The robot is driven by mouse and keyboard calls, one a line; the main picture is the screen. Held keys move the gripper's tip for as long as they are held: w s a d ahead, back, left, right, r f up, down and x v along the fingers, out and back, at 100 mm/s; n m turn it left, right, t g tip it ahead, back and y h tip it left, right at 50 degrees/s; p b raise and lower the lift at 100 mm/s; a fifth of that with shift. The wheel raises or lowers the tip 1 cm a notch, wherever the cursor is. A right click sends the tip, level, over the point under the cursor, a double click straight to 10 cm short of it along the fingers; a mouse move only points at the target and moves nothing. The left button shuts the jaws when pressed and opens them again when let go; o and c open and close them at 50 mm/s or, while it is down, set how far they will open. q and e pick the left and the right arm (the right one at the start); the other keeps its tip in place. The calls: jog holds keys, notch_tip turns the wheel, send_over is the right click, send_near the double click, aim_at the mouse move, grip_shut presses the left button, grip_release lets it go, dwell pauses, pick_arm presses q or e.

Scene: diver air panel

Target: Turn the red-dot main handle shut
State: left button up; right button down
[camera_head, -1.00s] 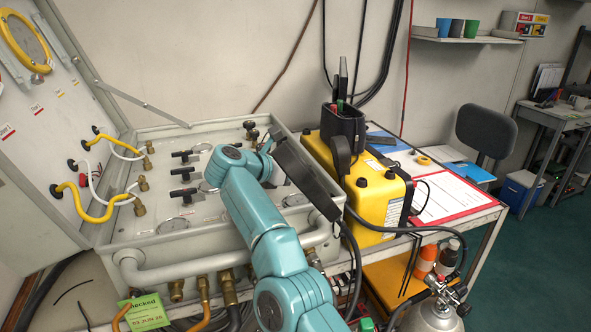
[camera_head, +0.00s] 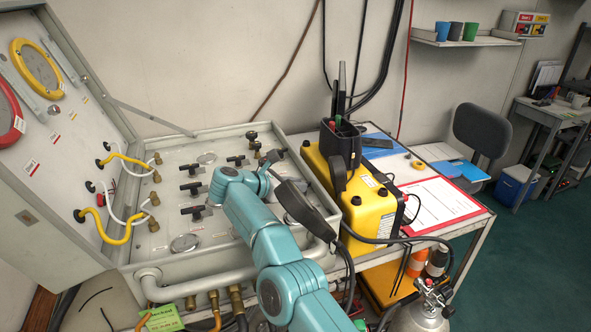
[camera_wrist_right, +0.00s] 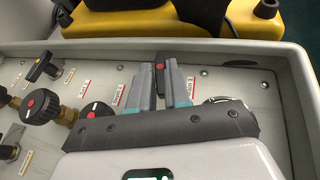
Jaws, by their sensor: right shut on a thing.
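In the right wrist view my right gripper (camera_wrist_right: 160,90) is shut on a narrow black handle (camera_wrist_right: 160,67) with a red dot, which shows between its fingertips. The fingers lie along the two sides of the handle, near the far edge of the grey panel. The base of this handle and its label are hidden by the gripper. In the head view the teal right arm and the dark gripper body reach over the right part of the panel box (camera_head: 215,259) and hide the held handle. My left gripper is in neither view.
A round knob (camera_wrist_right: 38,107) with a red dot and another red-dotted control (camera_wrist_right: 92,111) sit left of my gripper. Several black handles (camera_head: 190,187) stand on the panel. The open lid (camera_head: 60,160) rises at left. A yellow case (camera_head: 365,205) stands close on the right.

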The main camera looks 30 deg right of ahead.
jog(key=shift+r, duration=0.2)
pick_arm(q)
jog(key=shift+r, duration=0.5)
pick_arm(e)
jog(key=shift+f, duration=0.2)
jog(key=c, duration=1.1)
grip_release()
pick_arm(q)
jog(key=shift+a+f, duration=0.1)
